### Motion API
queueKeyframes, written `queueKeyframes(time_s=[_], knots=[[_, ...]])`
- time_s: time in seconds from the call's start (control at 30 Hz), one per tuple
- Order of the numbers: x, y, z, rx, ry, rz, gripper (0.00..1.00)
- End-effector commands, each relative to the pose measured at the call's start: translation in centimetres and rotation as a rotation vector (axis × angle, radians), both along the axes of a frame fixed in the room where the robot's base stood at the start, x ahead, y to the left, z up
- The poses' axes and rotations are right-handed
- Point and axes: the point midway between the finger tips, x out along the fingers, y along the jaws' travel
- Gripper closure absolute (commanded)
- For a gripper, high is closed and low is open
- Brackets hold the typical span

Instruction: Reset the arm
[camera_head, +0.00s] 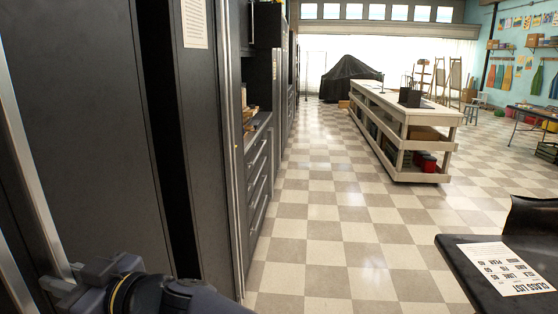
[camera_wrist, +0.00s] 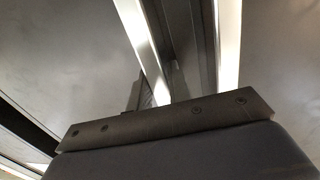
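My gripper (camera_head: 70,280) shows at the bottom left of the head view, at the end of my dark arm. It is close to a tall dark cabinet (camera_head: 90,130) and the light metal strip along its left side. Whether it touches the strip, I cannot tell. In the wrist view, a dark bar with several bolts and a dark grey body fill the lower part. Behind them are dark cabinet panels (camera_wrist: 60,60) with bright metal strips. The fingertips are not clear, and I see no held object.
Dark cabinets with drawers (camera_head: 258,175) line the left side. A long wooden workbench (camera_head: 400,110) stands at the back right. A black table (camera_head: 470,280) with a paper list (camera_head: 506,268) is at the lower right. The checkered floor (camera_head: 320,220) between is clear.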

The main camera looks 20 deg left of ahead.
Motion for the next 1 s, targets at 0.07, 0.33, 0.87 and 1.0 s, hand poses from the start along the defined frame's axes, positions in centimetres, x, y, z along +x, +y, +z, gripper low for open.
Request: queueKeyframes(time_s=[0.07,0.33,0.87,1.0], knots=[[0.4,-0.4,-0.1,0.003,-0.002,-0.004,0.81],[1.3,-5.7,0.2,0.002,0.0,-0.004,0.81],[2.9,-13.2,1.3,0.017,0.007,-0.077,0.81],[4.6,-12.7,2.4,0.026,0.019,-0.17,0.81]])
